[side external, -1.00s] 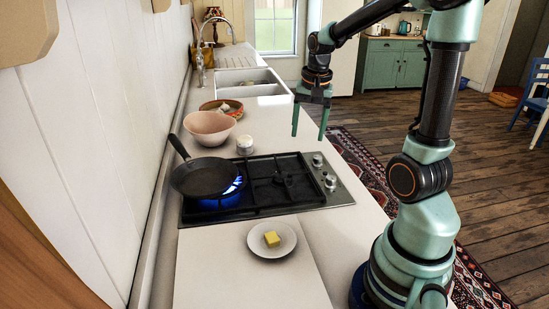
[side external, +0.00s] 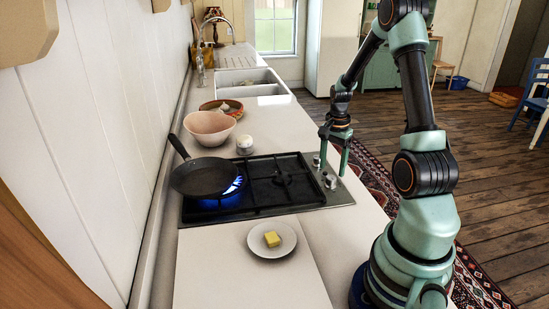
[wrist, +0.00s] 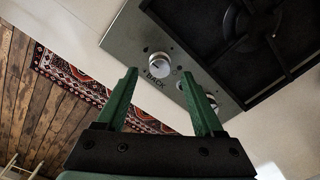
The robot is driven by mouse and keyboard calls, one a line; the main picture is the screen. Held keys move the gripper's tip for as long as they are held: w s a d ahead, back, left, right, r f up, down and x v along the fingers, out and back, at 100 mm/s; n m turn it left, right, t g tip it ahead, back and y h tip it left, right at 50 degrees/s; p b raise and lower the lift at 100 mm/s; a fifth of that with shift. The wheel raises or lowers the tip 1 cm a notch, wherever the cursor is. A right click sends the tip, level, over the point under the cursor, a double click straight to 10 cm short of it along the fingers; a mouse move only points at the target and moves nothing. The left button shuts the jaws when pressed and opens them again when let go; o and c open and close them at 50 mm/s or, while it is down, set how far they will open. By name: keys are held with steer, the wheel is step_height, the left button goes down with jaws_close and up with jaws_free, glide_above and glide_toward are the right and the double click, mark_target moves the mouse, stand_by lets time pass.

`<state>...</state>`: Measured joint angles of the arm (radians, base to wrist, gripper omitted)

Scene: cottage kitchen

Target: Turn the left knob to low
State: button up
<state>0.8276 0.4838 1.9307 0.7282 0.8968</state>
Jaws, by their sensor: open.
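The hob's front control strip (side external: 336,194) carries silver knobs. The nearer knob (side external: 330,181) is in plain view in the side view; the farther knob (side external: 317,161) is beside my left finger. My gripper (side external: 333,170) is open and empty, pointing down at the strip's far end. In the wrist view one knob (wrist: 159,65), with the word "BACK" beside it, shows ahead between the open fingertips (wrist: 158,75). Another knob (wrist: 181,85) is partly hidden by the right finger. I see no contact with a knob. I cannot tell which is the left knob or read their settings.
A black pan (side external: 204,177) sits over a blue flame (side external: 234,187) on the hob. A plate (side external: 284,248) with butter (side external: 272,239) is nearer. A pink bowl (side external: 210,128) and small white pot (side external: 244,145) stand behind the hob. A rug (wrist: 75,75) lies below the counter edge.

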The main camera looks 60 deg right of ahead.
mark_target(331, 177)
steer(key=shift+f, duration=1.8)
jaws_close()
